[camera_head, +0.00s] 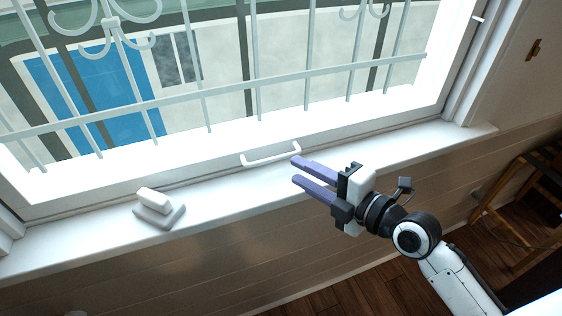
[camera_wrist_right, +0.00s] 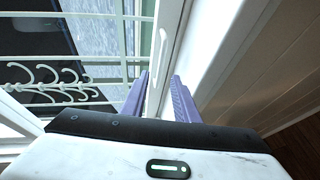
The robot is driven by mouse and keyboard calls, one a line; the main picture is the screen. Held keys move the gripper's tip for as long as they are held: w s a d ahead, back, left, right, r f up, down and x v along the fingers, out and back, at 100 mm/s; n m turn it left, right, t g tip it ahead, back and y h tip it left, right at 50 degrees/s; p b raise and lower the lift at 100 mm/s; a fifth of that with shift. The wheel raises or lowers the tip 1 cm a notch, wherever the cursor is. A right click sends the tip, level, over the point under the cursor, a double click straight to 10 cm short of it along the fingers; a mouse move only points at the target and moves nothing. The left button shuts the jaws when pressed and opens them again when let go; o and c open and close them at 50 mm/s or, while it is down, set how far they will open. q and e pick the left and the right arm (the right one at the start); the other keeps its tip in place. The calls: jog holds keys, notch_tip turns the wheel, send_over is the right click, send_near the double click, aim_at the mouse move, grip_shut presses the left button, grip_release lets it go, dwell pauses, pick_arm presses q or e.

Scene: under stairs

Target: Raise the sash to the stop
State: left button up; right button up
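The sash is a white window frame whose bottom rail (camera_head: 375,127) sits down at the sill. A white bar handle (camera_head: 271,155) is on this rail near its middle. It also shows in the right wrist view (camera_wrist_right: 162,48), ahead of the fingers. My right gripper (camera_head: 297,170) is open and empty, its two purple fingers just right of the handle and apart from it in the picture. In the wrist view my right gripper (camera_wrist_right: 158,92) has the handle beyond the gap between its fingertips. My left gripper is not in view.
A grey block with a white top (camera_head: 158,207) stands on the white sill (camera_head: 225,205) to the left. A small white peg (camera_head: 478,19) is on the right jamb. Pale metal bars (camera_head: 220,93) lie beyond the window. A wooden folding stand (camera_head: 520,187) is at right.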

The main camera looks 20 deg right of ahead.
aim_at(276, 160)
jog(key=x, duration=0.7)
jog(key=shift+f, duration=0.1)
grip_shut()
